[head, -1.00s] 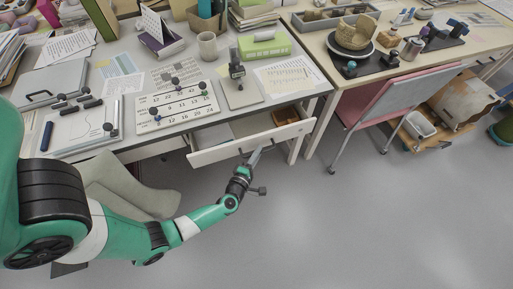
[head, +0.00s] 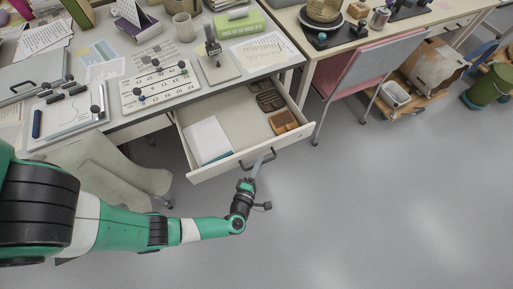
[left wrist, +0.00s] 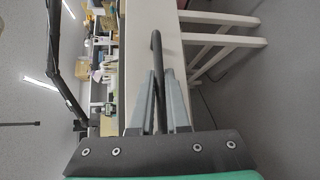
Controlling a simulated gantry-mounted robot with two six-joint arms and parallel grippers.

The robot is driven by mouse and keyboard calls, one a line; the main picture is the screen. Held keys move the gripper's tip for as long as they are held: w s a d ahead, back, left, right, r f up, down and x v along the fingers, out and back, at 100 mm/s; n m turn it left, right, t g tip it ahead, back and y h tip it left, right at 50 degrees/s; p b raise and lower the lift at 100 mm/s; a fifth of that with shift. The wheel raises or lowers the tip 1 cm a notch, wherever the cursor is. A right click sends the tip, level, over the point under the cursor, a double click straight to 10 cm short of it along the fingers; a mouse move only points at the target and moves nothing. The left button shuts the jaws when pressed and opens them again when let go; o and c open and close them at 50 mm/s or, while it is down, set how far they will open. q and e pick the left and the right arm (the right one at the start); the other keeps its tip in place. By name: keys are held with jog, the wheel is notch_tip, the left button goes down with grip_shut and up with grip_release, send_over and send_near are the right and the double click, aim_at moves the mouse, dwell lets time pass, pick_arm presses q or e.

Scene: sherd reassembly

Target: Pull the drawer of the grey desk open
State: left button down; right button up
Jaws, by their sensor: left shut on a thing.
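The grey desk (head: 150,124) is at the left and middle of the head view. Its drawer (head: 222,168) stands well out from under the desk top, with its inside showing. White paper (head: 208,139), a brown box (head: 284,122) and a dark tray (head: 266,98) lie in it. A dark bar handle (head: 270,154) is on the drawer front. My left gripper (head: 258,167) is at this handle. In the left wrist view its fingers (left wrist: 164,95) are shut on the handle (left wrist: 156,48). My right gripper is not in view.
A grey-and-pink chair (head: 365,72) stands right of the drawer, by a second desk (head: 345,47). A number board (head: 160,88), a mug (head: 183,27) and a green box (head: 240,24) are on the grey desk. The floor in front of the drawer is clear.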

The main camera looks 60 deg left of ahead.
pick_arm(q)
jog(key=c, duration=0.9)
grip_release()
jog(key=p+v, duration=0.3)
jog(key=v, duration=0.8)
jog(key=shift+s+d, duration=0.2)
jog(key=shift+d, duration=0.1)
